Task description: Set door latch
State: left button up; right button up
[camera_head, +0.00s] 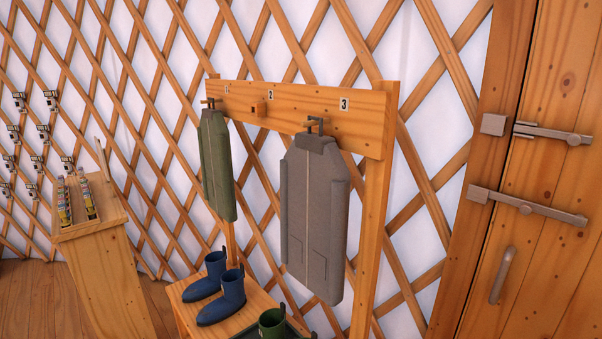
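A wooden door (555,265) stands at the right edge, and its frame post (495,70) is to its left. Two grey metal latches cross the door. The upper latch (553,132) has its bar on the door, with a small gap between its left end and the square keeper (493,124) on the post. The lower latch (540,209) has a bar with a round knob that reaches left to its keeper (478,194) on the post. A curved handle (503,275) is below. Neither of my grippers is in view.
A wooden rack (300,110) numbered 1 to 3 holds a green garment (217,165) and a grey one (313,215). Blue boots (222,300) and a green boot (272,323) stand on a bench below. A wooden stand (105,270) is at the left.

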aim_at(525, 208)
jog(key=z, duration=1.3)
